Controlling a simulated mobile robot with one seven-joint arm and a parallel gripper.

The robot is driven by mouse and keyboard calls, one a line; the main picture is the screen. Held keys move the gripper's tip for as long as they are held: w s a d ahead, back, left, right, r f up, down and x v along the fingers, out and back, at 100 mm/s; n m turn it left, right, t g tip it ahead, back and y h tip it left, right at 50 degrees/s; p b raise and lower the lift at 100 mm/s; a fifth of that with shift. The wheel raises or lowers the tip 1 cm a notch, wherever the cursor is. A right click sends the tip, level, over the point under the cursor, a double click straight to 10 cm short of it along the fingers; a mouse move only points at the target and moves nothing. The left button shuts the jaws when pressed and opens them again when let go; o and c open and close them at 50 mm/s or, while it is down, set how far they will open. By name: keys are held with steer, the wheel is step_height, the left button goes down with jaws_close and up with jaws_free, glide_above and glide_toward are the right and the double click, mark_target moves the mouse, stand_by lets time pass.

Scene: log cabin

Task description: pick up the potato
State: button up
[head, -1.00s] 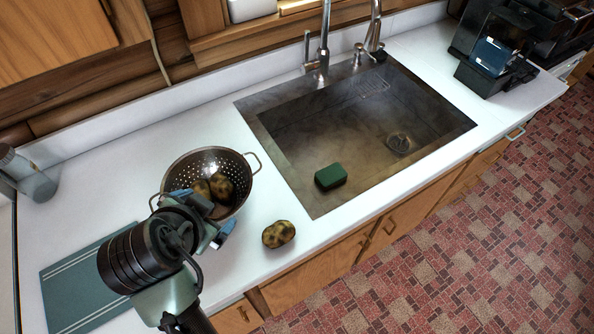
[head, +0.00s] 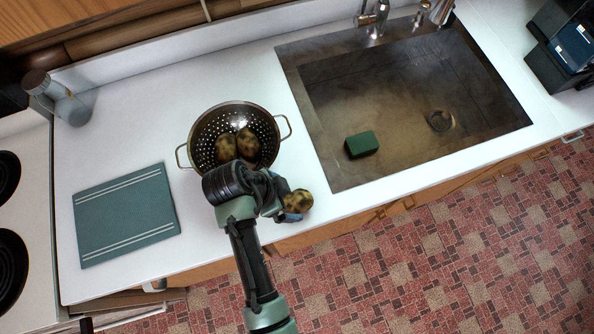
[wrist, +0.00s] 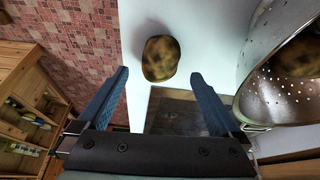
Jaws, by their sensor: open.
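A brown mottled potato (head: 298,201) lies on the white counter near its front edge, between the colander and the sink. In the wrist view the potato (wrist: 161,58) is ahead of my open gripper (wrist: 162,80), roughly centred between the two blue fingers and apart from both. In the head view my gripper (head: 290,214) is low beside the potato, partly hidden by my wrist. Two more potatoes (head: 237,146) lie inside the metal colander (head: 268,125); one also shows in the wrist view (wrist: 297,55).
The colander's wall stands close to the right finger in the wrist view. The sink (head: 350,180) holds a green sponge (head: 361,144). A teal board (head: 125,214) lies at the left. The counter's front edge (head: 335,213) is near the potato.

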mark_target(294, 201)
steer(key=shift+p+x, duration=0.75)
steer(key=shift+x, duration=1.85)
steer(key=shift+a, duration=0.1)
steer(key=c, duration=1.4)
